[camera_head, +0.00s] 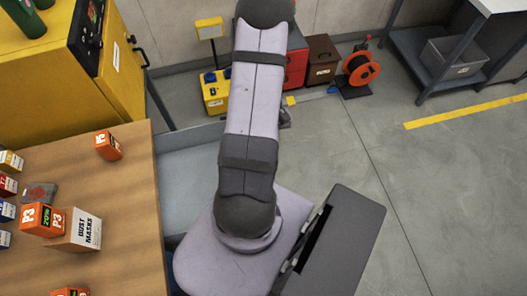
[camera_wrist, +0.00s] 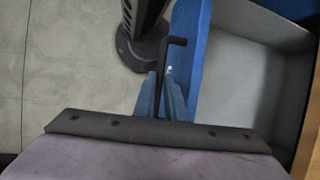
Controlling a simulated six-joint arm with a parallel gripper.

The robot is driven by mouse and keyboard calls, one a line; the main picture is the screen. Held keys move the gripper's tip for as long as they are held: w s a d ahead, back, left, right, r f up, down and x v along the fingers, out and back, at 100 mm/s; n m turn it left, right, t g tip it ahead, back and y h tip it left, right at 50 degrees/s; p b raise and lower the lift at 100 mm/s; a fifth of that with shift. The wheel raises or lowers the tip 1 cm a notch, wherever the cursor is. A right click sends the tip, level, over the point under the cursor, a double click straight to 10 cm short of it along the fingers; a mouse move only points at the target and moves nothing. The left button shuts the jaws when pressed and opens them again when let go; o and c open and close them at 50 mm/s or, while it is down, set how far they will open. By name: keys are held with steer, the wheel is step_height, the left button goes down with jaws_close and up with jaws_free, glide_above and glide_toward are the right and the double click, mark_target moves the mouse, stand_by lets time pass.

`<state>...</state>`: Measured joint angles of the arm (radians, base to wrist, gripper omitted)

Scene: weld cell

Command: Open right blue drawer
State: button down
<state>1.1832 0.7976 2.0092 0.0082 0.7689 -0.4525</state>
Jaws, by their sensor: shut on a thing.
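The right blue drawer stands pulled out, with its grey inside (camera_head: 188,165) showing beside the wooden table in the head view. In the wrist view its blue front (camera_wrist: 190,45) and empty grey tray (camera_wrist: 235,75) show. A dark bar handle (camera_wrist: 177,41) sticks out from the front. My gripper (camera_wrist: 161,85) is shut on this handle, its two fingers on either side of the bar. In the head view my arm hides the gripper, the handle and part of the drawer.
The wooden table (camera_head: 125,235) holds several boxes, including a dust masks box (camera_head: 88,230) and an orange box (camera_head: 108,145). A yellow cabinet (camera_head: 60,90) stands behind it. An orange reel (camera_head: 361,68) and a grey rack (camera_head: 410,60) stand farther back. The floor at right is clear.

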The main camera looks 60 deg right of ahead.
steer(key=c, duration=2.1)
jaws_free()
steer(key=shift+r, duration=0.1)
steer(key=b+v, duration=0.2)
steer(key=v, duration=0.5)
steer(key=shift+d+r, duration=0.1)
